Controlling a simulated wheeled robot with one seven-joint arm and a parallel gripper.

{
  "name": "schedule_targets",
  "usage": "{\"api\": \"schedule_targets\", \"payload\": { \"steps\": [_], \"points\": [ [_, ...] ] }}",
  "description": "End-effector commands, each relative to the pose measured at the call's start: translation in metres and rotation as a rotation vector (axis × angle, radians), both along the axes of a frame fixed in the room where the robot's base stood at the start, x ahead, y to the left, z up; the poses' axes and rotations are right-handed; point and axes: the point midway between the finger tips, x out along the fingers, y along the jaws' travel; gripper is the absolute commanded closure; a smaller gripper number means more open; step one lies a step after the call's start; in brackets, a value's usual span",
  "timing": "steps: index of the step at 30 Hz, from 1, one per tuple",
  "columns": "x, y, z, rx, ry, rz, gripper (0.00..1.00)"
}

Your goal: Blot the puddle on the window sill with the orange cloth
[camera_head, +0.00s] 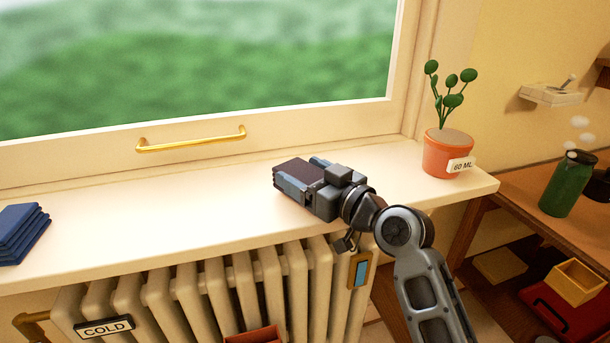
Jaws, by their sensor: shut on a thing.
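My gripper (296,176) is low over the middle of the white window sill (150,215), fingertips pointing left. It is shut on a dark brownish thing (300,170) that shows between the blue-grey fingers. I cannot tell what this thing is, or whether it touches the sill. I cannot make out an orange cloth in this view. No puddle can be made out on the pale sill; the part under and behind the gripper is hidden.
Folded blue cloths (20,232) lie at the sill's left end. A potted plant (447,153) with a "60 ML" tag stands at its right end. A brass window handle (190,140) is behind, a radiator (200,295) below. A green bottle (567,184) stands on the right-hand desk.

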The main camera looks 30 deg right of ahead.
Motion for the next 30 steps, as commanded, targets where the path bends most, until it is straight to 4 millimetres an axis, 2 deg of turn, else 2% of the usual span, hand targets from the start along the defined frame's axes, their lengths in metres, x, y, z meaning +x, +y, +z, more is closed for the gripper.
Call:
{"api": "schedule_targets", "payload": {
  "steps": [3,21,30],
  "points": [
    [0.000,0.000,0.013,0.000,-0.003,0.000,0.56],
    [0.000,0.000,0.057,-0.001,-0.004,-0.001,0.56],
    [0.000,0.000,0.058,0.000,-0.003,-0.001,0.56]
  ]
}}
